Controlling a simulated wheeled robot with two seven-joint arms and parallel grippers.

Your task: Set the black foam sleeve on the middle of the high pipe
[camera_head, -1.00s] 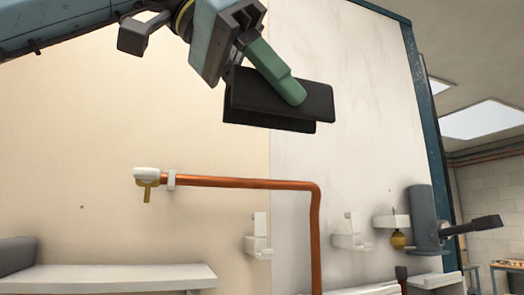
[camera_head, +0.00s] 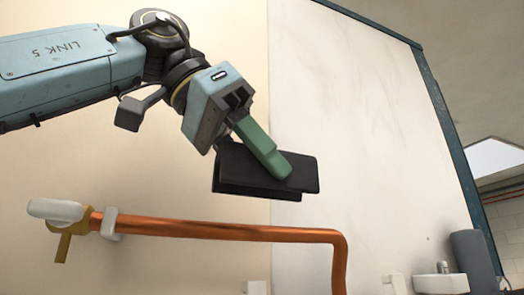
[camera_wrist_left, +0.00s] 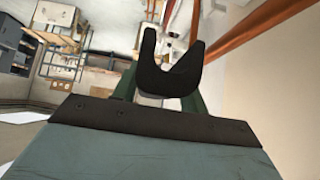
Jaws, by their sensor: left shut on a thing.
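My left gripper (camera_head: 262,150) has green fingers and is shut on the black foam sleeve (camera_head: 235,178). The sleeve lies roughly lengthwise along the pipe's direction, with its slit side low. In the left wrist view the sleeve (camera_wrist_left: 167,78) shows end-on as a U shape between the fingers. The high pipe (camera_head: 230,231) is copper and runs across the head view, then bends down at the right. The sleeve is above the middle of the pipe in the head view, with a visible gap. My right gripper is not in view.
White wall brackets (camera_head: 395,284) and a white holder (camera_head: 438,284) are low at the right. The panel above the pipe is clear.

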